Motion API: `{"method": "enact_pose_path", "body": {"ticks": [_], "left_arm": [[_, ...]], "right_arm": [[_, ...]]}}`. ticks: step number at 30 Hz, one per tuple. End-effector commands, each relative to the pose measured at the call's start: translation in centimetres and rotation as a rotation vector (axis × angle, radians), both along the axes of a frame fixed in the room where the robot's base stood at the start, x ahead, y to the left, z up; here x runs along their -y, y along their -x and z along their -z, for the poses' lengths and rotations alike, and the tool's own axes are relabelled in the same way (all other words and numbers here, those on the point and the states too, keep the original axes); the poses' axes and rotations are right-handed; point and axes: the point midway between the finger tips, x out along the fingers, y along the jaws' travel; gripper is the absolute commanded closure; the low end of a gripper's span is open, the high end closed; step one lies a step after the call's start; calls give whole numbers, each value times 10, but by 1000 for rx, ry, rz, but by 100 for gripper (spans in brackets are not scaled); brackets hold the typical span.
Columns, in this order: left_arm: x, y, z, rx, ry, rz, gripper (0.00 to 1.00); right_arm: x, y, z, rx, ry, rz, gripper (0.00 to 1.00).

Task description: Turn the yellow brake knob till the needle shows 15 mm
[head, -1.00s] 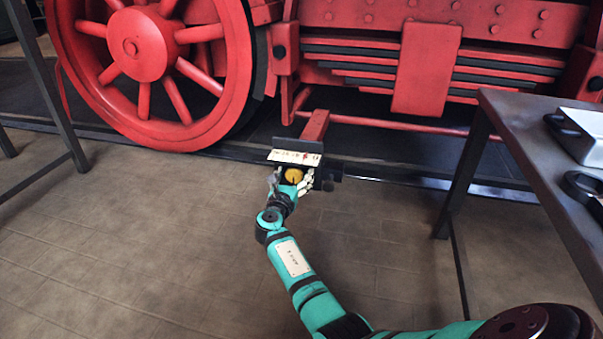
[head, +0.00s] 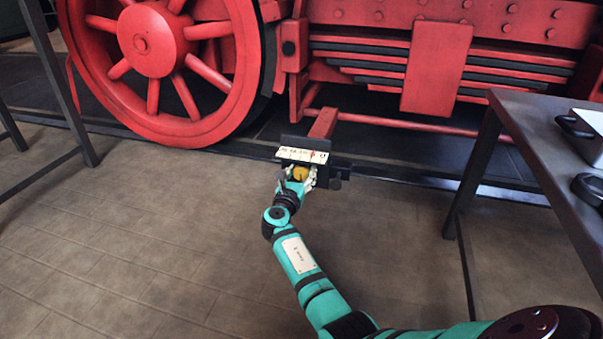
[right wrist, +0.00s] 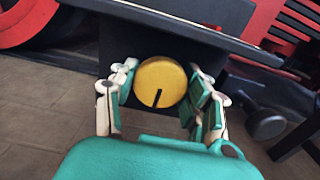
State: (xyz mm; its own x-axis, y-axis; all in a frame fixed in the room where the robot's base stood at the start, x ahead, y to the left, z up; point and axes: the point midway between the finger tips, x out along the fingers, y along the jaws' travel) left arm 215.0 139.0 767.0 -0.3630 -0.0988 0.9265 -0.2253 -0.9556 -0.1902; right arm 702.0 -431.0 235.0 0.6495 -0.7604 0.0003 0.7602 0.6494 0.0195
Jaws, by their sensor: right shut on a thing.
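The yellow brake knob (head: 300,174) sits on the front of a dark box under the locomotive's red frame. In the right wrist view the round knob (right wrist: 161,80) faces me, and its black mark points down and slightly left. My right gripper (head: 297,178) is shut on the knob, with a finger on either side of it in the right wrist view (right wrist: 161,92). The white scale (head: 303,155) above the knob carries dark marks and a small red needle (head: 313,153) right of its middle. The scale's figures are too small to read. My left gripper is out of view.
A large red wheel (head: 160,65) stands on the rail at the left. A dark table (head: 535,135) with items on it is at the right. A dark round fitting (right wrist: 268,124) sticks out right of the knob. The tiled floor in front is clear.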

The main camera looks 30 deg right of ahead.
Motion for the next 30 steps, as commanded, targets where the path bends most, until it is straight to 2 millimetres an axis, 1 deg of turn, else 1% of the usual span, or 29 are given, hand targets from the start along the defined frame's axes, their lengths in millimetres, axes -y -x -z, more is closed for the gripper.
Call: {"method": "enact_pose_path", "body": {"ticks": [8, 30], "left_arm": [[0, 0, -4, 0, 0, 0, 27], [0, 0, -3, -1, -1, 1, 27]], "right_arm": [[1, 0, 0, 100, -85, 1, 85], [2, 0, 1, 623, -532, 2, 85]]}}
